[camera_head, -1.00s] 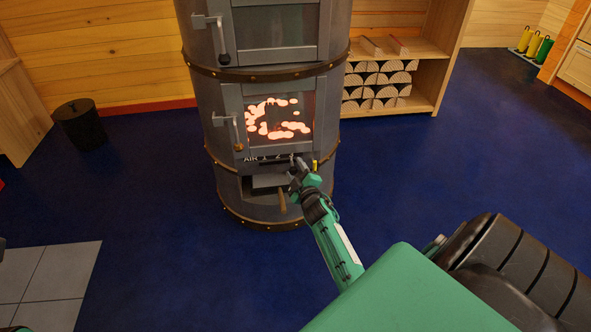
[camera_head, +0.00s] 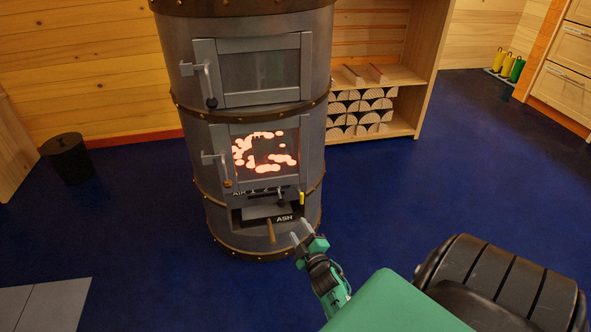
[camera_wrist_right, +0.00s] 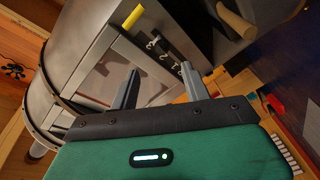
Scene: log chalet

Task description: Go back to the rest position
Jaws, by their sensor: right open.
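My right gripper (camera_head: 301,232) is open and empty, low in front of the stove (camera_head: 200,150) in the head view. Its fingers are close to the ash drawer's wooden handle (camera_head: 271,231), on its right side. In the right wrist view the two fingers (camera_wrist_right: 160,88) are spread apart with nothing between them. The stove's air slider strip with numbers (camera_wrist_right: 165,48) and its yellow tab (camera_wrist_right: 132,18) show beyond them. My left gripper is not in view.
The stove's glass door (camera_head: 265,155) is shut over a glowing fire. A log shelf (camera_head: 402,126) stands behind at the right, and a black bin (camera_head: 68,160) at the left. Drawers (camera_head: 570,75) are at the far right. Blue floor is clear on both sides.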

